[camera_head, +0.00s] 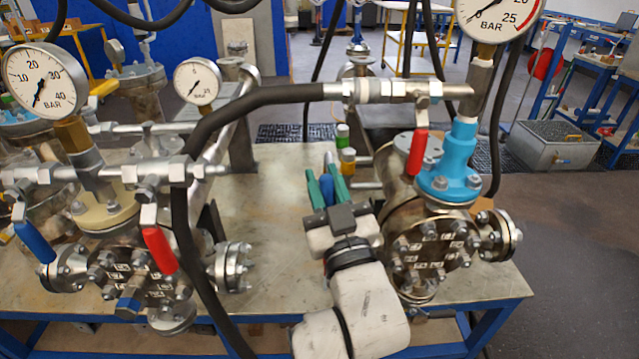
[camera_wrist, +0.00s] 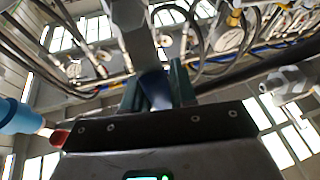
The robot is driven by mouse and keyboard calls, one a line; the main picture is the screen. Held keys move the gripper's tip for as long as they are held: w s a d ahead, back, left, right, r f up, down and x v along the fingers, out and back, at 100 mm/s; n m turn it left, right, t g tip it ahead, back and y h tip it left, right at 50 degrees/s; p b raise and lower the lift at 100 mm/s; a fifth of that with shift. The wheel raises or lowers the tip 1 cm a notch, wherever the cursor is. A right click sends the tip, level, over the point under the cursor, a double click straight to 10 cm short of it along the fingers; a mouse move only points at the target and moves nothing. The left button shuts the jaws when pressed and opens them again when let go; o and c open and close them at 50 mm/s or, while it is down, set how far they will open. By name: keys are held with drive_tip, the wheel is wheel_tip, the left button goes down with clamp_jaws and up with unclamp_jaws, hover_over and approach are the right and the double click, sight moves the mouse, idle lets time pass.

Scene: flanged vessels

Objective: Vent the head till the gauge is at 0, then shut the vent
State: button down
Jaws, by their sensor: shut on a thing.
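My gripper (camera_head: 327,186) is left of the right-hand vessel (camera_head: 425,240) with the cyan collar (camera_head: 450,165). Its green fingers are shut on a blue lever handle (camera_head: 326,190). In the wrist view, this handle (camera_wrist: 154,88) sits between the fingers, with a grey metal shank (camera_wrist: 133,30) running up from it. The lever's valve body is not clearly visible. The right gauge (camera_head: 490,12) is cut off at the top; its needle points lower left, near the low end. The left gauge (camera_head: 42,82) and small middle gauge (camera_head: 197,82) also show; their exact readings are unclear.
A red lever (camera_head: 418,150) hangs under the right upper pipe. The left vessel (camera_head: 125,265) has a blue lever (camera_head: 35,240) and a red lever (camera_head: 160,248). A black hose (camera_head: 190,200) arches across the bench (camera_head: 270,240). Bare bench top lies left of my gripper.

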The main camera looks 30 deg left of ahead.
drive_tip(key=shift+f, duration=0.1)
idle(0.3)
drive_tip(key=c, duration=1)
unclamp_jaws()
drive_tip(key=shift+d, duration=0.1)
drive_tip(key=b+v, duration=0.2)
drive_tip(key=v, duration=0.8)
drive_tip(key=shift+s+d, duration=0.25)
drive_tip(key=shift+f, duration=0.1)
drive_tip(key=shift+c, duration=0.2)
